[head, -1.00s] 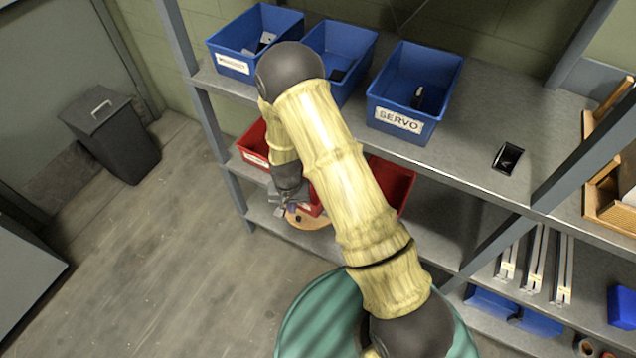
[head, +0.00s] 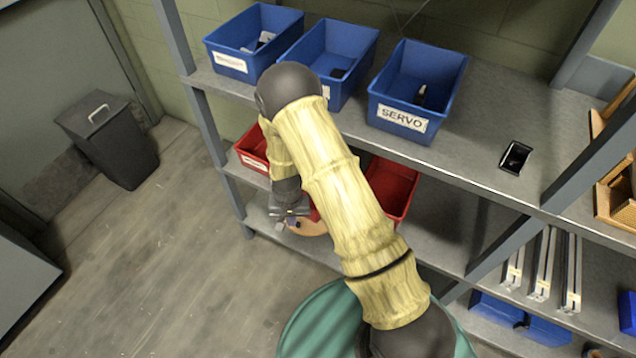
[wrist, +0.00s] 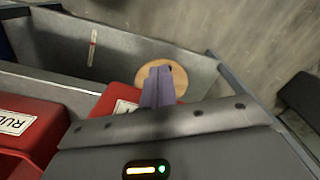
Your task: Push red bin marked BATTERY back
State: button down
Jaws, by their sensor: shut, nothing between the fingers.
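Red bins stand on the middle shelf in the head view: a left one (head: 253,146) with a small unreadable label, a right one (head: 392,188), and a middle one mostly hidden behind my arm. In the wrist view, a red bin (wrist: 22,120) at left has a label starting "RU". Another red bin (wrist: 118,96) sits beside my gripper, its label partly covered and unreadable. I cannot tell which is BATTERY. My gripper (head: 292,220) is shut and empty at the front of the middle bin; its fingers also show in the wrist view (wrist: 161,74). Contact is unclear.
Blue bins, one marked SERVO (head: 403,118), stand on the shelf above. A round wooden piece (head: 308,226) lies below my gripper. A shelf post (head: 222,150) rises at left.

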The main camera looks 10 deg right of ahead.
jog(key=shift+w+d, duration=0.1)
jog(key=shift+d, duration=0.05)
jog(key=shift+w+d, duration=0.3)
jog(key=shift+w+d, duration=0.7)
jog(key=shift+w, duration=0.2)
jog(key=shift+w+d, duration=0.65)
jog(key=shift+w, duration=0.2)
jog(key=shift+w+d+r, duration=0.15)
jog(key=shift+w, duration=0.15)
